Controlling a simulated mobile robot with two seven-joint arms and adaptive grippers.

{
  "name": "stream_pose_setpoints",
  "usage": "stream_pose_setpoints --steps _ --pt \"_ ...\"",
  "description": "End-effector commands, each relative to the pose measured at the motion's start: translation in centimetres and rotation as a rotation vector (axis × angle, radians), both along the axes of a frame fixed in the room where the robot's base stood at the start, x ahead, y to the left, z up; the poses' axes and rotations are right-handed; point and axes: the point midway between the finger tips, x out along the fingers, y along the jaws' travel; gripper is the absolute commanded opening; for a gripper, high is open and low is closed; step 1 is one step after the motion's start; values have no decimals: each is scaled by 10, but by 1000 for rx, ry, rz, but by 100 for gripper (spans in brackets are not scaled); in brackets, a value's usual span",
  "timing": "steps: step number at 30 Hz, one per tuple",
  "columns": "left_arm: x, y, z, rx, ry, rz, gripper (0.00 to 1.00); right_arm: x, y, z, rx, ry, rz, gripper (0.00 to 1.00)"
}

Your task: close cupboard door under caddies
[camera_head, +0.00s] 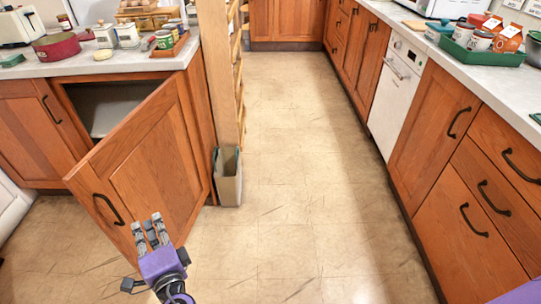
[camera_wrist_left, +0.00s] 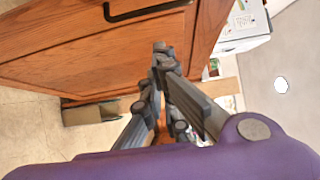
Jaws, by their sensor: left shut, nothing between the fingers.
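The wooden cupboard door (camera_head: 150,155) stands wide open on the left, swung out from the counter front; its hinge side is at the right end of the cupboard. Its black handle (camera_head: 108,208) is near the door's free left edge. The open cupboard (camera_head: 100,105) shows a pale interior. Caddies (camera_head: 128,34) stand on the counter above. My left gripper (camera_head: 152,232) is shut and empty, in front of the door's lower part, right of the handle. In the left wrist view the fingers (camera_wrist_left: 162,62) point toward the door (camera_wrist_left: 110,60); I cannot tell whether they touch it. My right gripper is out of view.
A grey bin (camera_head: 229,180) stands on the floor beside the wooden rack (camera_head: 220,75), right of the door hinge. The right-hand counter (camera_head: 450,50) has drawers and a white appliance (camera_head: 396,85) below. The floor (camera_head: 290,180) between the counters is clear.

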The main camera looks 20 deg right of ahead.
Motion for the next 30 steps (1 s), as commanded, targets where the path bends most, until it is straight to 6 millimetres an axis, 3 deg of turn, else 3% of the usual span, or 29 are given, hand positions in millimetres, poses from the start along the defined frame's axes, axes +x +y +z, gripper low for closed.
stream_pose_setpoints --steps 4,9,15,30 --pt "32 7 2 3 -3 0 0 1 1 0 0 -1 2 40" --pt "45 29 1 3 1 1 0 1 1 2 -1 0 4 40" --pt "52 40 0 1 1 0 0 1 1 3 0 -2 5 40" --pt "54 47 -2 0 2 -9 0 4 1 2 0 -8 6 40"
